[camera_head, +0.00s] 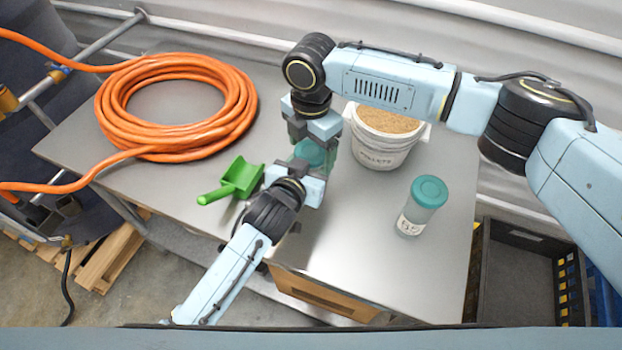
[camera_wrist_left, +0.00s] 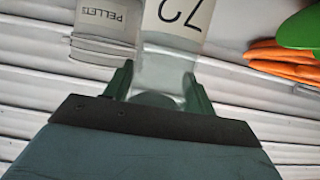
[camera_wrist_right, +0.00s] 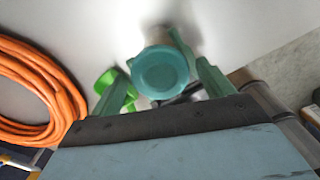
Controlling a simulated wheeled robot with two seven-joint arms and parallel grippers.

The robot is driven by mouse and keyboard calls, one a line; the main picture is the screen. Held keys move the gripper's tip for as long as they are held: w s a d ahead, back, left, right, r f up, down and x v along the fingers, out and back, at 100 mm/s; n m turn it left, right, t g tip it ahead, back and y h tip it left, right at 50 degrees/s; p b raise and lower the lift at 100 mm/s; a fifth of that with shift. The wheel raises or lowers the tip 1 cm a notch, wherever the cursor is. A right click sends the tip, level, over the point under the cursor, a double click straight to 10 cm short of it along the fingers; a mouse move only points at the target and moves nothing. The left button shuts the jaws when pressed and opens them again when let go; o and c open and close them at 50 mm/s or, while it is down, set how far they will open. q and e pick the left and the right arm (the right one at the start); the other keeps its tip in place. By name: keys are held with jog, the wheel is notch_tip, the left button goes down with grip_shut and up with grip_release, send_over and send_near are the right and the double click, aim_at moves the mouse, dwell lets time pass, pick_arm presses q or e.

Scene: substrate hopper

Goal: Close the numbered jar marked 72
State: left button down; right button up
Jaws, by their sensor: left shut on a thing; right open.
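The jar marked 72 (camera_wrist_left: 168,62) stands between the fingers of my left gripper (camera_wrist_left: 158,84), which is shut on its clear body; its white label shows inverted in the left wrist view. In the head view the jar is mostly hidden by both grippers, with some teal (camera_head: 309,152) showing between them. My right gripper (camera_head: 314,138) is above it, pointing down, fingers open. In the right wrist view a round teal lid (camera_wrist_right: 160,71) lies between the open fingers, with gaps on both sides. I cannot tell how tightly the lid sits.
Another teal-lidded jar (camera_head: 423,205), its number unclear, stands at the right of the grey table (camera_head: 345,255). A white pellet bucket (camera_head: 378,150) stands behind my grippers. A green scoop (camera_head: 238,179) and a coiled orange hose (camera_head: 175,140) lie left. A dark crate (camera_head: 515,270) is beyond the right edge.

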jog(key=shift+c, duration=0.4)
jog(key=c, duration=0.9)
jog(key=o, duration=1.1)
jog(key=shift+c, duration=0.2)
jog(key=shift+r, duration=2.3)
jog(key=shift+c, duration=0.4)
notch_tip(320, 180, up, 4)
jog(key=shift+f, duration=0.2)
